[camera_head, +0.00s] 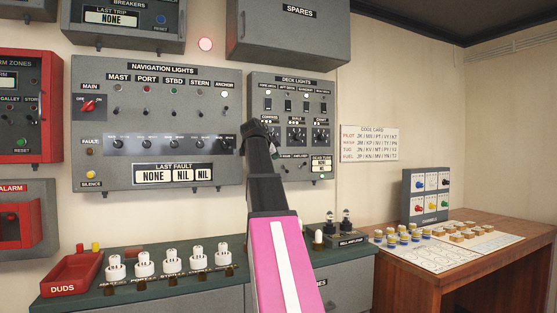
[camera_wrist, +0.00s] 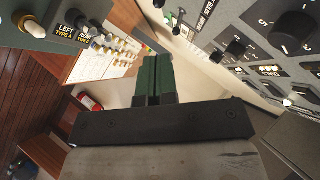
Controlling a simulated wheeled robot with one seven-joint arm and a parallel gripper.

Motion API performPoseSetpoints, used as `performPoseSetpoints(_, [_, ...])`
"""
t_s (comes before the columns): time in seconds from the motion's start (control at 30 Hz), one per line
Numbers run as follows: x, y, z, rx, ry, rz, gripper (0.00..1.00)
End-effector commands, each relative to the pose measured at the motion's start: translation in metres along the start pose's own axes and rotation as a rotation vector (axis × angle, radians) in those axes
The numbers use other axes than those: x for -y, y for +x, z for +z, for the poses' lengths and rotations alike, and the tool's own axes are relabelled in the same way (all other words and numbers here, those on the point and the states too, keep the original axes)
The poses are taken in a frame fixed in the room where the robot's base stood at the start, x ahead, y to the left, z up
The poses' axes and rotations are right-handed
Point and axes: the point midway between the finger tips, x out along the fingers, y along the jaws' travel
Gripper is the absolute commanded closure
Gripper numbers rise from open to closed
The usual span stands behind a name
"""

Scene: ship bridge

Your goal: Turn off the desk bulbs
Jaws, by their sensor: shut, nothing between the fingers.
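In the wrist view my green gripper fingers (camera_wrist: 157,62) are together and empty, and the panel's black knobs (camera_wrist: 291,27) are to the right.
The navigation lights panel (camera_head: 160,68) is left of the deck lights panel. A grey spares cabinet (camera_head: 290,30) hangs above. A red duds tray (camera_head: 70,277) sits on the green bench (camera_head: 345,257).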

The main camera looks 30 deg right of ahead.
Motion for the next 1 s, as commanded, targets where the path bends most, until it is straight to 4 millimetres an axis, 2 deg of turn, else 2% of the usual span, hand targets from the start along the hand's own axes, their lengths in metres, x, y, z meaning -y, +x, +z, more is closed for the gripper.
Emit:
performPoseSetpoints(0.1, [-0.004,-0.019,0.001,0.0,0.0,-0.002,1.0])
performPoseSetpoints(0.3, [-0.007,-0.035,0.001,-0.001,0.0,0.0,1.0])
performPoseSetpoints(1.0, [-0.007,-0.037,0.001,-0.001,0.0,0.0,1.0])
